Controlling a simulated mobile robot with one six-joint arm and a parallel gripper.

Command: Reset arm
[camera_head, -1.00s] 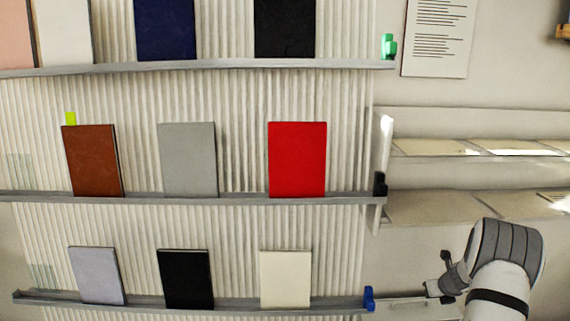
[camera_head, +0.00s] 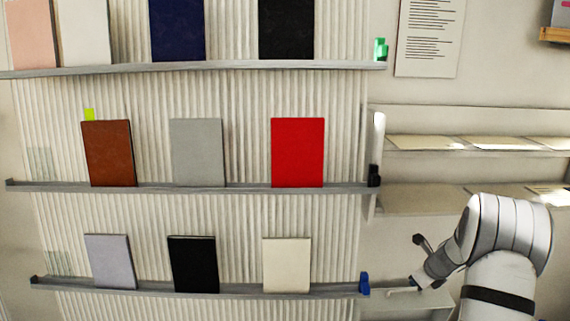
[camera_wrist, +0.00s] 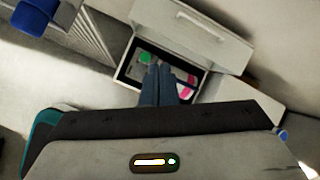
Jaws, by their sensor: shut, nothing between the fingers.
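My gripper (camera_wrist: 165,72) shows in the wrist view with its two dark fingers together and nothing between them. The fingertips overlap the picture of an open white drawer (camera_wrist: 190,28); I cannot tell how far above it they are. Inside the drawer are a green item (camera_wrist: 145,58) and a pink item (camera_wrist: 187,91), partly hidden by the fingers. In the head view my arm is bent at the lower right, its wrist end pointing left, beside the shelf wall. The fingertips are not clear there.
A ribbed wall has ledges holding a brown book (camera_head: 109,153), a grey book (camera_head: 197,152), a red book (camera_head: 298,152) and several others. A blue clip (camera_head: 364,284) ends the lowest ledge, near my arm. White shelves (camera_head: 480,152) stand at right. A blue bin (camera_wrist: 35,15) is upper left in the wrist view.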

